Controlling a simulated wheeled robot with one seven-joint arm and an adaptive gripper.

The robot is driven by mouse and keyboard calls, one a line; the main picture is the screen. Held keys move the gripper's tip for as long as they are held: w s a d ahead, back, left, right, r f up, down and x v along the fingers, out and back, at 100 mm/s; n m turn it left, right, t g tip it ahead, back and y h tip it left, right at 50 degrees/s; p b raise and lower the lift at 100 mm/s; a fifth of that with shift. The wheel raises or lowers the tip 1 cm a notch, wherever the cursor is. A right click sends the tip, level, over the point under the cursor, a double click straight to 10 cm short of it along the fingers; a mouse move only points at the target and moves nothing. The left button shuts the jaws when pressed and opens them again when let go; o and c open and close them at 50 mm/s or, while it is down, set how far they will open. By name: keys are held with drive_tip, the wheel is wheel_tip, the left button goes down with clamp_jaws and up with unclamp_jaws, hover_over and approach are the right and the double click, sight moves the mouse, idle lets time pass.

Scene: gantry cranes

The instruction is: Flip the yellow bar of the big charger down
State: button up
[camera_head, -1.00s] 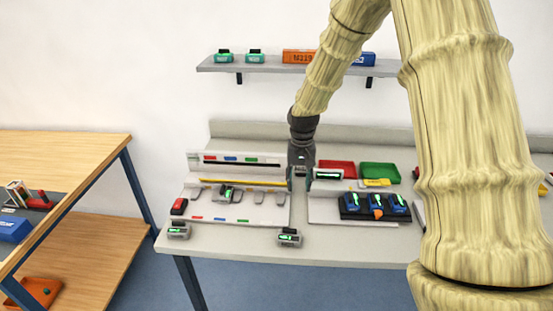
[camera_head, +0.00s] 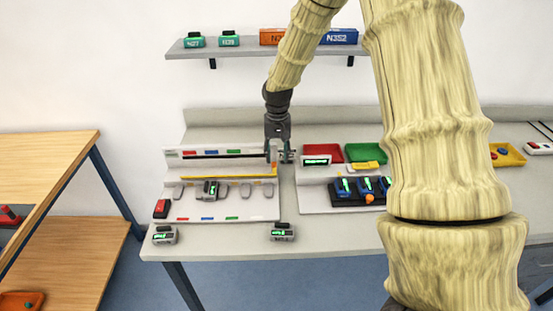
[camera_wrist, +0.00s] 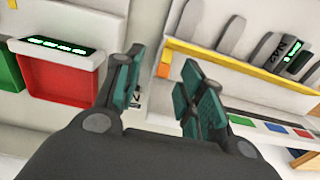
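The big charger (camera_head: 235,209) is the wide white unit at the left of the bench, with a row of grey slots. Its yellow bar (camera_head: 225,178) runs across behind the slots, with a short bent end at the right. My gripper (camera_head: 280,153) is just above and behind that right end. In the wrist view the two teal fingers of my gripper (camera_wrist: 166,88) are apart and hold nothing. The end of the yellow bar (camera_wrist: 165,66) shows beyond the gap between them; contact cannot be told. A grey battery (camera_head: 208,190) with a green display sits in one slot.
A smaller charger (camera_head: 316,161) with several blue batteries stands to the right, close to my gripper. Red (camera_head: 323,152) and green (camera_head: 364,152) bins are behind it. Two grey batteries lie on the bench's front edge, one at the left (camera_head: 164,235), one nearer the middle (camera_head: 283,232).

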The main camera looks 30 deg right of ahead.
sight(274, 163)
drive_tip(key=w+f, duration=0.1)
drive_tip(key=f, duration=0.1)
drive_tip(key=w+f, duration=0.1)
drive_tip(key=f, duration=0.1)
drive_tip(key=shift+w+a, duration=0.15)
drive_tip(key=shift+w, duration=0.15)
drive_tip(key=shift+s+f, duration=0.1)
drive_tip(key=shift+s, duration=0.1)
drive_tip(key=shift+s+p, duration=0.3)
drive_tip(key=shift+s, duration=0.25)
drive_tip(key=shift+d+f, duration=0.2)
drive_tip(key=shift+f, duration=0.05)
drive_tip(key=shift+w+a+f, duration=0.15)
drive_tip(key=shift+w+f, duration=0.1)
drive_tip(key=shift+w, duration=0.2)
drive_tip(key=shift+s+r, duration=0.25)
drive_tip(key=c, duration=0.5)
clamp_jaws()
